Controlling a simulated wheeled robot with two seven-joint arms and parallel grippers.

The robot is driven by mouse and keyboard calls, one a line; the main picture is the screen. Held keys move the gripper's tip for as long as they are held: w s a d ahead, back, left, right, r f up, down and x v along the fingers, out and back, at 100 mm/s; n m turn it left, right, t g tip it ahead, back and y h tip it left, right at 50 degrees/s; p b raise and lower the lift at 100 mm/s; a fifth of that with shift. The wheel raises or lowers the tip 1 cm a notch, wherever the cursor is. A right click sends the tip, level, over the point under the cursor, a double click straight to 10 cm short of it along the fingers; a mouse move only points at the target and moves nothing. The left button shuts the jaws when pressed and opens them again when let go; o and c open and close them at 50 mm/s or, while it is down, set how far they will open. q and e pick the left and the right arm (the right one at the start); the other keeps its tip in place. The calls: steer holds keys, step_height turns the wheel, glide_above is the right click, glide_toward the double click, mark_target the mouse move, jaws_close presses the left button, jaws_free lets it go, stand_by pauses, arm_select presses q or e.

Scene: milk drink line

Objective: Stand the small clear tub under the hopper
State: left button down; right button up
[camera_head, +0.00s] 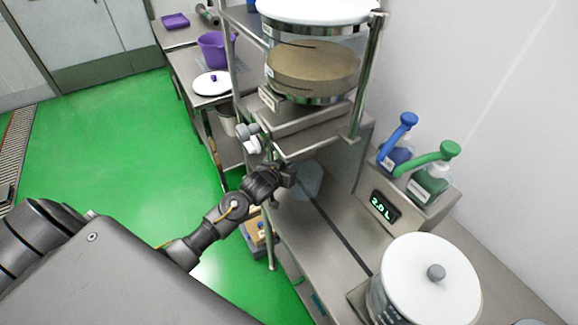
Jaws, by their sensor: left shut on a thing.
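The small clear tub (309,182) is at the left end of the steel bench, below and slightly in front of the hopper's shelf. It is see-through and faint, and I cannot tell whether its base touches the bench. My left gripper (290,176) is shut on the tub's left side. The hopper (314,66) is a large clear drum of light brown powder with a white lid, held on a steel frame above. Its outlet is hidden behind the shelf. My right gripper is out of view.
A white-lidded clear container (426,280) stands at the front right of the bench. A display (381,205) reads 2.0 L, beside blue (396,150) and green (430,180) pump bottles. A steel post (366,75) stands right of the hopper. The middle bench is clear.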

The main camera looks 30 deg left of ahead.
arm_select(q)
steer(key=c, duration=1.9)
jaws_free()
steer(key=o, duration=0.3)
steer(key=shift+o, duration=0.2)
steer(key=b+v, duration=0.2)
steer(key=v, duration=1)
